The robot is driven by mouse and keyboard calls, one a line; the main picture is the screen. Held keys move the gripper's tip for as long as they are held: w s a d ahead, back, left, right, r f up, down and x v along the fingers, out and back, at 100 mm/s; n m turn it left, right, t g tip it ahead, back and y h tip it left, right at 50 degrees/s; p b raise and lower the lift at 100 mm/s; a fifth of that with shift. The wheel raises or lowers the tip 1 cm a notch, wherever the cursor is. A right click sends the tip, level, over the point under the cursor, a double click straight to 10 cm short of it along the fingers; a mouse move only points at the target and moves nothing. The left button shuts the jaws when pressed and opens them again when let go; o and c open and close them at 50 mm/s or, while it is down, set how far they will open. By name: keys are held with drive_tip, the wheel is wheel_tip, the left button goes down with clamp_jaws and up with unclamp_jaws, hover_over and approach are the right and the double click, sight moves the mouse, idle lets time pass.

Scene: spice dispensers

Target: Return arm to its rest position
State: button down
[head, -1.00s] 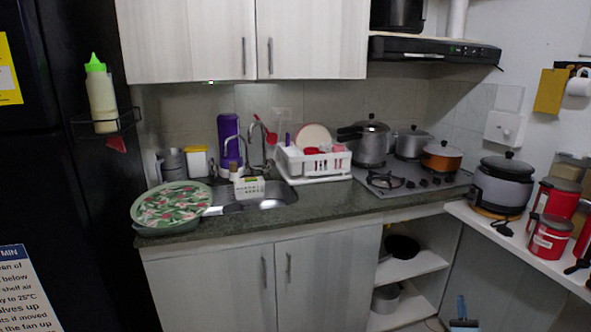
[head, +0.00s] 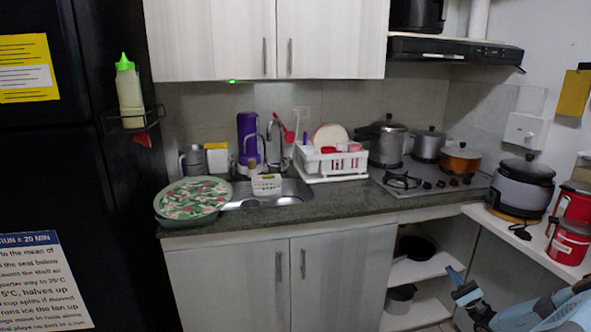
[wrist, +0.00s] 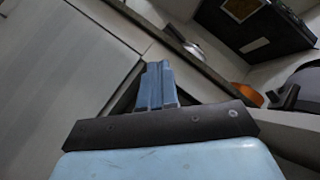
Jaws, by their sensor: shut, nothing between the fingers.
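My gripper (head: 457,279) is at the lower right of the head view, at the end of my light blue arm, in front of the open shelves below the counter. In the wrist view the blue fingers of my gripper (wrist: 157,70) lie side by side, shut, with nothing held. The fingers point toward the counter edge and appear apart from it.
The dark counter (head: 330,210) carries a sink, dish rack (head: 330,163) and stove (head: 428,178) with pots. A side shelf (head: 515,235) at right holds a rice cooker (head: 522,188) and red canisters (head: 568,240). A black fridge (head: 95,180) stands at left. White cabinets (head: 240,285) are below.

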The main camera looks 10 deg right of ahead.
drive_tip(key=w+a+r+n+g+y, duration=0.1)
drive_tip(key=a+r+n+g+y, duration=0.1)
drive_tip(key=a+r+n+g, duration=0.7)
drive_tip(key=w+a+r+n+g+y, duration=0.1)
drive_tip(key=w+a+r+n+g, duration=0.15)
drive_tip(key=a+r+g, duration=1.1)
drive_tip(key=s+a+r+n+h, duration=0.2)
drive_tip(key=s+a+r+h, duration=0.25)
drive_tip(key=a, duration=0.25)
drive_tip(key=s+a+r+n+h, duration=0.25)
drive_tip(key=s+a+r, duration=0.25)
drive_tip(key=a, duration=0.3)
drive_tip(key=s+a+r+n+t+h, duration=0.1)
drive_tip(key=s+r+t+h, duration=0.1)
drive_tip(key=s+r, duration=0.2)
drive_tip(key=s+a+r+n+t+h, duration=0.1)
drive_tip(key=s+a+r+t+h, duration=0.1)
drive_tip(key=s, duration=0.9)
drive_tip(key=s+a+r+t+h, duration=0.1)
drive_tip(key=s+r+h, duration=0.3)
drive_tip(key=s, duration=0.4)
drive_tip(key=shift+a+r+n+t, duration=0.4)
drive_tip(key=shift+r+t, duration=0.15)
drive_tip(key=shift+r, duration=0.3)
drive_tip(key=shift+d, duration=0.1)
